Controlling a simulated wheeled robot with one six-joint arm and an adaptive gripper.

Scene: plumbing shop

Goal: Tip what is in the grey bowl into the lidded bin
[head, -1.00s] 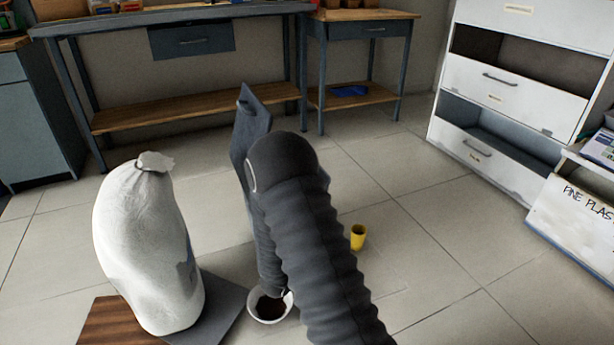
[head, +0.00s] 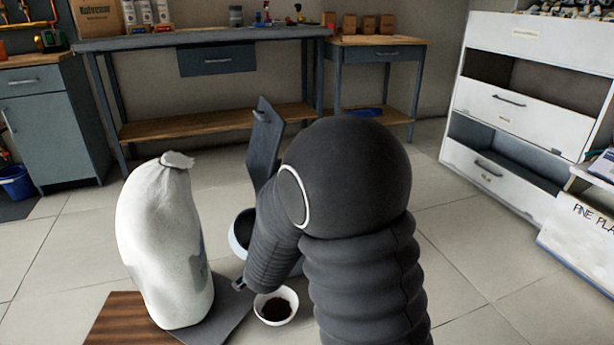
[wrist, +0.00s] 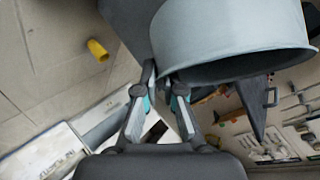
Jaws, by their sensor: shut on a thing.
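In the wrist view my gripper (wrist: 163,88) is shut on the rim of the grey bowl (wrist: 225,30), whose dark opening faces downward in that picture. In the head view part of the bowl (head: 235,236) shows left of my arm, its opening dark; I cannot tell what is inside. The bin's dark lid (head: 264,145) stands up, open, behind the bowl, and also shows in the wrist view (wrist: 259,112). The bin's body is mostly hidden by my arm and the bowl. My gripper's hold is not clear in the head view.
A white sack (head: 160,245) stands at left on a dark mat (head: 228,310) beside a brown board (head: 125,318). A white bowl with dark contents (head: 287,317) sits close to my arm. A yellow cup (wrist: 97,50) is on the floor. Benches and white drawers line the back and right.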

